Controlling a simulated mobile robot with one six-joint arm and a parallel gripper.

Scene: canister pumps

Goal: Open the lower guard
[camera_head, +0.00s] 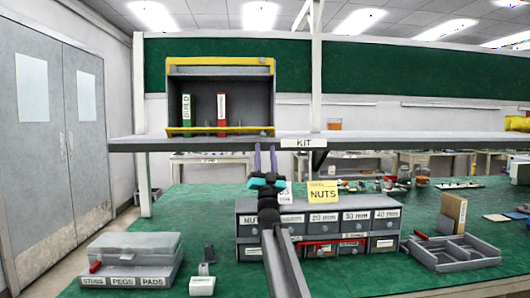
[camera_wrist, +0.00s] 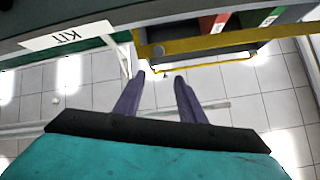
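The lower guard (camera_head: 220,130) is a yellow bar across the bottom front of a grey open-fronted box (camera_head: 268,100) on the shelf. It lies across the box opening, in front of a green and a red binder. In the wrist view, which is upside down, the yellow guard (camera_wrist: 215,42) runs to the right from near my fingertips, with a small knob at its near end. My gripper (camera_head: 265,147) points up just below the guard's right end in the head view. Its two purple fingers (camera_wrist: 160,76) are apart with nothing between them. I cannot tell whether they touch anything.
The shelf edge with the KIT label (camera_head: 304,143) is right beside my fingers. A second yellow bar (camera_head: 220,62) crosses the box top. Below stand a grey drawer unit (camera_head: 340,205), a NUTS card (camera_head: 323,192), a lidded case (camera_head: 130,245) and a divided tray (camera_head: 455,262).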

